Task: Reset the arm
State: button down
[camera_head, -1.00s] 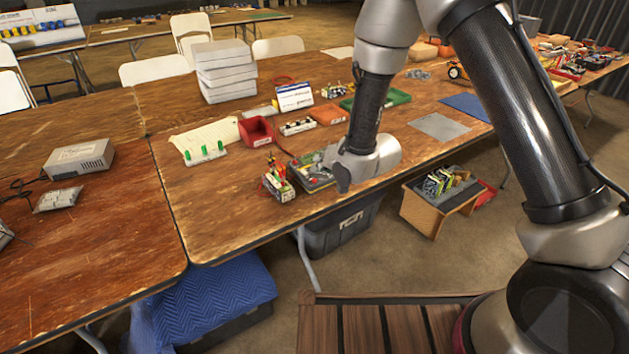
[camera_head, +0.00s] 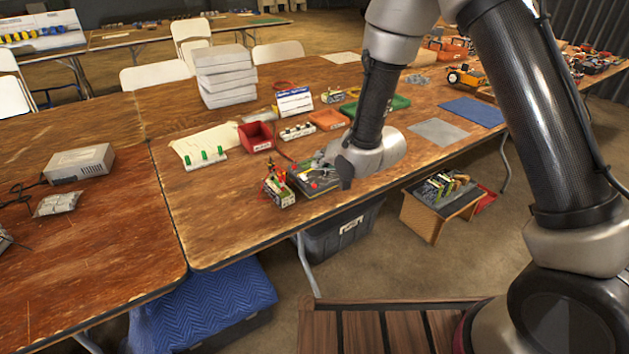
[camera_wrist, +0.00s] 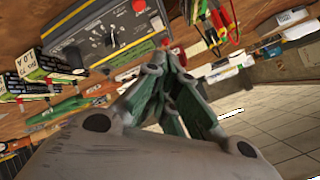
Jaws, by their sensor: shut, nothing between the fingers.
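My arm comes in from the right in the head view and bends down over the front edge of the brown wooden table (camera_head: 215,215). A grey charger box (camera_wrist: 100,35) with a dial and a red knob lies beyond the fingertips in the wrist view. In the head view that box (camera_head: 303,183) is partly hidden by my wrist.
A small device with coloured leads (camera_head: 278,188) stands left of the charger box. A red bin (camera_head: 256,137), an orange tray (camera_head: 328,120) and stacked grey cases (camera_head: 225,75) stand farther back. A wooden stand (camera_head: 425,215) is on the floor below. The table's left front is clear.

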jog(key=s+d+f+n+g+h, duration=0.4)
jog(key=s+d+f+g+h, duration=0.15)
jog(key=s+d, duration=0.45)
jog(key=s+d+r+m, duration=0.1)
jog(key=s+d+r, duration=0.9)
jog(key=d+r, duration=0.3)
jog(key=s+d+r+m+t+h, duration=0.1)
jog(key=s+d+r+m, duration=0.1)
jog(key=s+d+r, duration=0.9)
notch_tip(320, 180, up, 5)
jog(key=shift+d+r, duration=0.2)
jog(key=shift+d, duration=0.8)
jog(key=shift+s+h, duration=0.1)
jog(key=shift+h, duration=0.15)
